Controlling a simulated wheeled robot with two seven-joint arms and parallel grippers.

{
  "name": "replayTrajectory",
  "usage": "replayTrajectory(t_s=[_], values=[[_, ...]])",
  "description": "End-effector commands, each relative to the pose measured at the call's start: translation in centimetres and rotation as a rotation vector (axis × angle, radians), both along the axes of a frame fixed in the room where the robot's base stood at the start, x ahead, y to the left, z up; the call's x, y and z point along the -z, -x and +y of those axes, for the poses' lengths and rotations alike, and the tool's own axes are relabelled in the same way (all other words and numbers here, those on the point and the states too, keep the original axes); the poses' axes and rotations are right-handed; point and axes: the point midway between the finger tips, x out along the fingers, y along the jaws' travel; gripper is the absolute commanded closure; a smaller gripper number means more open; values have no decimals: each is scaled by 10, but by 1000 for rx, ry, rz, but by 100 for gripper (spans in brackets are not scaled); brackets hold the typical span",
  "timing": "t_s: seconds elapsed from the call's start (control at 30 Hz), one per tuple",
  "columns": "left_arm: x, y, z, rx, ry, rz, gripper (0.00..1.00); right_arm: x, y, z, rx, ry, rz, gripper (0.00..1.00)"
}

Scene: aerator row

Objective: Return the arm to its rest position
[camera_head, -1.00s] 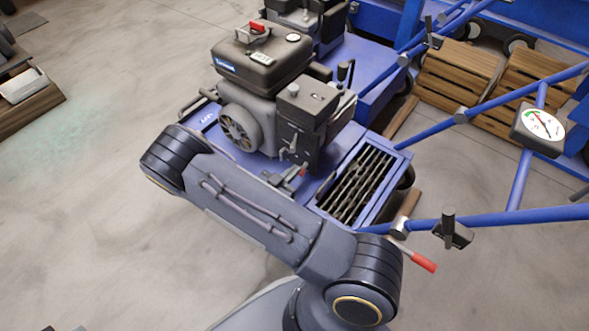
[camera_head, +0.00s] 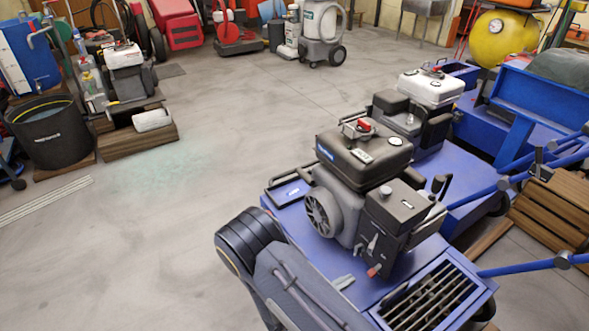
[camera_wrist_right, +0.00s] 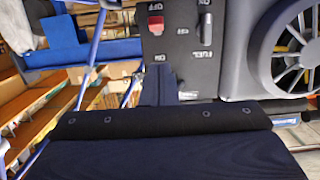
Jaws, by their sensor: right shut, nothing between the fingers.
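My right arm (camera_head: 285,283) comes up from the bottom edge of the head view, in front of the blue aerator (camera_head: 290,210). My right gripper (camera_head: 343,282) is mostly hidden behind the arm; only a small grey part shows low beside the engine. It is shut and empty. The black engine (camera_head: 365,155) has a red cap and a round fan cover. In the right wrist view, the engine's switch panel with a red switch (camera_wrist_right: 156,25) and the fan cover (camera_wrist_right: 295,45) show beyond a dark housing. My left gripper is not in view.
A second aerator with a white-topped engine (camera_head: 430,88) stands behind, close to the first. Blue handle bars (camera_head: 530,265) reach in from the right, by wooden crates (camera_head: 560,205). A black tub (camera_head: 50,135) and a wooden pallet (camera_head: 140,138) stand at left. Floor between is clear.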

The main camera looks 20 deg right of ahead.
Motion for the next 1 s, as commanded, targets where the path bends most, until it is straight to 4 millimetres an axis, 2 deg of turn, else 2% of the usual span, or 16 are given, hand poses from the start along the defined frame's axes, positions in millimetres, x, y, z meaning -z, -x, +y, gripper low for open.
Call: replayTrajectory(t_s=[0.17, 0.33, 0.47, 0.57, 0.73, 0.87, 1.0], values=[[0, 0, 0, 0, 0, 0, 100, 0, -7, 1, -6, -59, -3, 100], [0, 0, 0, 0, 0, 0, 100, -2, -36, 10, -64, -329, -15, 100], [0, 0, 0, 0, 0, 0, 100, -15, -64, 28, -160, -592, -31, 100], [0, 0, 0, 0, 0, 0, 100, -34, -81, 43, -254, -771, -44, 100], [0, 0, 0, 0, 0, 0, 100, -84, -96, 68, -450, -1022, -62, 100], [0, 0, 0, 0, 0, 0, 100, -131, -93, 84, -626, -1160, -62, 100], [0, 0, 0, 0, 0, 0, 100, -181, -73, 94, -827, -1245, -36, 100]])
